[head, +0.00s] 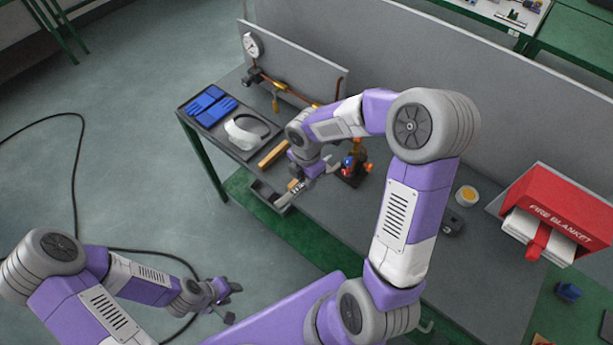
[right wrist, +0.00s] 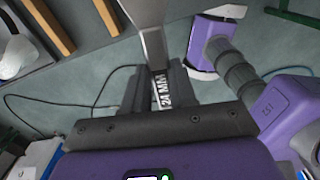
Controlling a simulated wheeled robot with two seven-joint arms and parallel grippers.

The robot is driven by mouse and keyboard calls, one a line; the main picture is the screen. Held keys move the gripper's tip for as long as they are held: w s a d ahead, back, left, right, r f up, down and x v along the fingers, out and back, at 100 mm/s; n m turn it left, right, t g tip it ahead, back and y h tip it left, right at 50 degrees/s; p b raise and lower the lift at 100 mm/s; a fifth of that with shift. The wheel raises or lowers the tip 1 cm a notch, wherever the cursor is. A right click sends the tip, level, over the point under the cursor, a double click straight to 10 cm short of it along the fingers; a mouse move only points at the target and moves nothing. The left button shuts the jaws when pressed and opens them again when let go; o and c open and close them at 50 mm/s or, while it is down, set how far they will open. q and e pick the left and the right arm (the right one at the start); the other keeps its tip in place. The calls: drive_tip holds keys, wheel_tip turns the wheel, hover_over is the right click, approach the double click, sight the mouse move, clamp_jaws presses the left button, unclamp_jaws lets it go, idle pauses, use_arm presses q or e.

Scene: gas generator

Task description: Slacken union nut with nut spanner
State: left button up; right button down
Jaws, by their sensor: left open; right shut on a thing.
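My right gripper (head: 309,177) is above the bench, next to a small apparatus (head: 352,168) with orange and blue parts. In the right wrist view, its fingers (right wrist: 161,92) are shut on a grey metal nut spanner (right wrist: 153,45) marked "24 MM", whose shank runs up out of the picture. The spanner's working end is out of that view and too small to make out in the head view. I cannot single out the union nut; brass pipe fittings (head: 275,88) run along the back panel. My left gripper (head: 227,300) is open and empty, low over the floor, away from the bench.
A dark tray (head: 255,150) holds blue gloves (head: 211,106) and a white visor (head: 246,133). A pressure gauge (head: 253,45) stands behind it. A wooden bar (head: 273,153) lies near my right gripper. A red fire blanket box (head: 560,205) is at right. A cable (head: 78,165) crosses the floor.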

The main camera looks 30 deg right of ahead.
drive_tip(key=shift+w+d+r+p, duration=0.15)
drive_tip(key=shift+d+p, duration=0.25)
drive_tip(key=shift+d, duration=0.25)
drive_tip(key=shift+w+d+p, duration=0.25)
drive_tip(key=shift+d+p, duration=0.2)
drive_tip(key=shift+d, duration=0.55)
drive_tip(key=shift+w+d+p, duration=0.3)
drive_tip(key=shift+d+p, duration=0.1)
drive_tip(key=shift+d, duration=0.6)
drive_tip(key=shift+w+d+p, duration=0.25)
drive_tip(key=shift+d+p, duration=0.2)
drive_tip(key=shift+d, duration=0.55)
drive_tip(key=shift+w+d, duration=0.1)
drive_tip(key=shift+d, duration=0.2)
drive_tip(key=shift+w+d+p, duration=0.15)
drive_tip(key=shift+d+p, duration=0.25)
drive_tip(key=shift+d, duration=0.25)
drive_tip(key=shift+w+d+p, duration=0.15)
drive_tip(key=shift+d+p, duration=0.25)
drive_tip(key=shift+d, duration=0.2)
